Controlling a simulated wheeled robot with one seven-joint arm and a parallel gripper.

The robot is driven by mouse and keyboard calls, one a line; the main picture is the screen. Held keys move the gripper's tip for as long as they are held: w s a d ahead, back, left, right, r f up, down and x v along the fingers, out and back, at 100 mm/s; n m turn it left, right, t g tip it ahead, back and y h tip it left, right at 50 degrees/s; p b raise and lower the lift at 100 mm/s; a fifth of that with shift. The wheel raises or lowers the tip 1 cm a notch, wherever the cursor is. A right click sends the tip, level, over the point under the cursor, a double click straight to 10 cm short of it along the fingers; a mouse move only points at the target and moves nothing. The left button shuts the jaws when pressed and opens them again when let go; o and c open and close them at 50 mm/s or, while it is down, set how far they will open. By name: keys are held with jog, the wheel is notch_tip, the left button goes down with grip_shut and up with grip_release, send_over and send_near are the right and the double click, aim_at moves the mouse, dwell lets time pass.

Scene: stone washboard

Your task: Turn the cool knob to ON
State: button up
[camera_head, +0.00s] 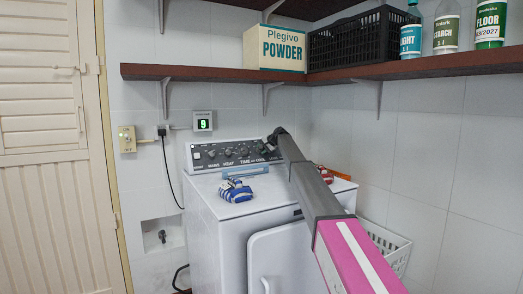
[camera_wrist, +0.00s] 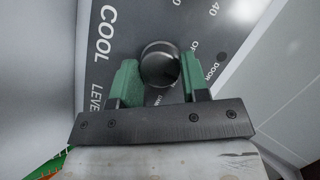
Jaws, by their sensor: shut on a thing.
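The washing machine's dark control panel (camera_head: 235,153) with its row of knobs stands at the back of the machine top. In the wrist view the panel (camera_wrist: 125,25) carries the white words COOL and LEVEL at the left, with OFF and DOOR at the right. A round dark knob (camera_wrist: 159,64) sits between the two green fingers of my gripper (camera_wrist: 158,80). The gripper is shut on this knob, and its fingers cover part of the lettering around it. In the head view my gripper (camera_head: 275,138) is at the right end of the panel, and the arm hides that knob.
A blue and white bundle (camera_head: 235,190) and a red item (camera_head: 325,174) lie on the machine top. A shelf (camera_head: 215,74) above holds a powder box (camera_head: 274,48), a black crate (camera_head: 345,45) and bottles. A white basket (camera_head: 392,248) stands at the right.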

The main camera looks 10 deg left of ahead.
jog(key=m+y, duration=0.1)
jog(key=m, duration=0.3)
jog(key=shift+d+f, duration=0.1)
jog(key=shift+s+m+t+y, duration=0.1)
jog(key=shift+m+t+y, duration=0.6)
jog(key=shift+m, duration=1.2)
jog(key=shift+f, duration=0.1)
jog(key=o, duration=0.9)
jog(key=v, duration=1)
jog(key=shift+s+d, duration=0.25)
jog(key=shift+d, duration=0.05)
